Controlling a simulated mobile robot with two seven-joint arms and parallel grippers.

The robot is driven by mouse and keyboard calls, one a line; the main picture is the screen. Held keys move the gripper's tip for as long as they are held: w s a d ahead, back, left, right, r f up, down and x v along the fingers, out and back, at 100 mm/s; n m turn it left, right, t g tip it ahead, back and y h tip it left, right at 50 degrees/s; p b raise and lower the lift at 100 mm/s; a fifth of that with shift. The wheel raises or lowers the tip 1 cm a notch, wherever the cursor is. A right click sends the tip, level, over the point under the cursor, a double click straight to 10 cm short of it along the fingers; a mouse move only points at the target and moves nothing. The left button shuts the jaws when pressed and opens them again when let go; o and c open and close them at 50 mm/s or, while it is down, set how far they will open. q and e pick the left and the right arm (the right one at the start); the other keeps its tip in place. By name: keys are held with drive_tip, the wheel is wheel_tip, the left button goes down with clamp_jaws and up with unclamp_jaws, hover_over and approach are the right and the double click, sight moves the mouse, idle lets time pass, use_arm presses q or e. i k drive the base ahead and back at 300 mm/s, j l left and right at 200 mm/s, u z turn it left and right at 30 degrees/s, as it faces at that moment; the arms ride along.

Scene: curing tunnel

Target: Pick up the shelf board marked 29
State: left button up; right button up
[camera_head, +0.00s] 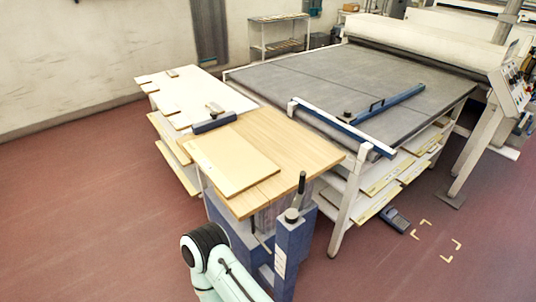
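A pale flat board (231,163) lies on the wooden top (300,143) of a blue-framed stand in the middle. I cannot read a number 29 on it or on any other board. More pale boards (383,183) lie on the shelves under the large grey table at the right. A white arm link with a black joint shows at the bottom and is mine. Neither of my grippers is in view.
A large grey table (300,85) with a roller fills the back right. A white-topped table (190,90) with small items stands at the left. A blue post with a black handle (301,184) rises at the wooden top's front edge. The red floor at left is clear.

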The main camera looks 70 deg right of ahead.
sight(231, 163)
drive_tip(key=i+z, duration=0.1)
drive_tip(key=z, duration=0.3)
drive_tip(key=i+z, duration=0.15)
drive_tip(key=z, duration=0.3)
drive_tip(key=i+z, duration=0.1)
drive_tip(key=z, duration=0.3)
drive_tip(key=i+z, duration=0.15)
drive_tip(key=z, duration=0.3)
